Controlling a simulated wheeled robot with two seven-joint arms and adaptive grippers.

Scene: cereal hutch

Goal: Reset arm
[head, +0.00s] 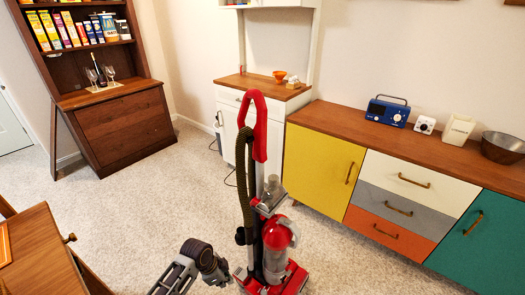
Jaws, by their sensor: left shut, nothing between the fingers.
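My left gripper (217,274) shows at the bottom of the head view, left of a red upright vacuum cleaner (277,235). It is shut and empty. In the picture it lies close to the vacuum's base; I cannot tell if they touch. My right gripper is not in view.
A sideboard (320,165) with a blue radio (388,110) and a metal bowl (502,147) stands at the right. A white hutch (230,105) and a dark wooden hutch (118,125) stand behind. A wooden table (40,250) is at the lower left.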

